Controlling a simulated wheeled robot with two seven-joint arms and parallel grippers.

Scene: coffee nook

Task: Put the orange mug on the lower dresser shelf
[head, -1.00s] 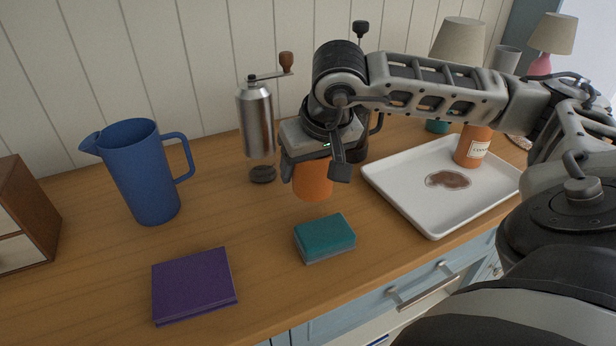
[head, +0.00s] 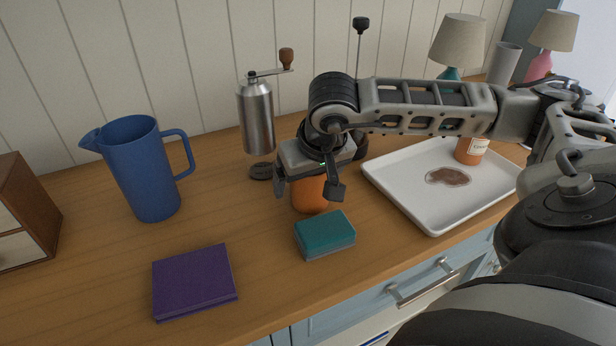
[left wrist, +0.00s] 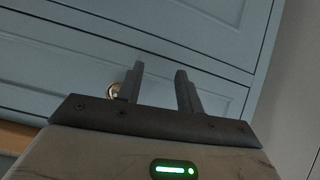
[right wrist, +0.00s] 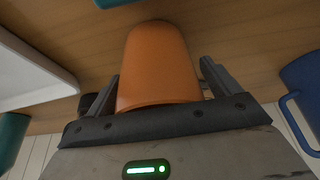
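The orange mug (head: 309,198) is in the middle of the head view, just behind the sponge. It also shows in the right wrist view (right wrist: 158,65). My right gripper (head: 308,190) reaches down over it, with fingers on both sides pressed close against it. I cannot tell whether the mug touches the counter. A small brown dresser (head: 42,200) stands at the left edge of the head view, partly cut off, with pale fronts or openings. My left gripper (left wrist: 160,85) is open and empty before blue cabinet fronts; it is outside the head view.
A blue pitcher (head: 140,170) stands between dresser and mug. A purple book (head: 193,280) lies in front, and a teal sponge (head: 325,233) is close before the mug. A metal grinder (head: 257,118) stands behind. A white tray (head: 425,215) with an orange bottle (head: 470,150) is at the right.

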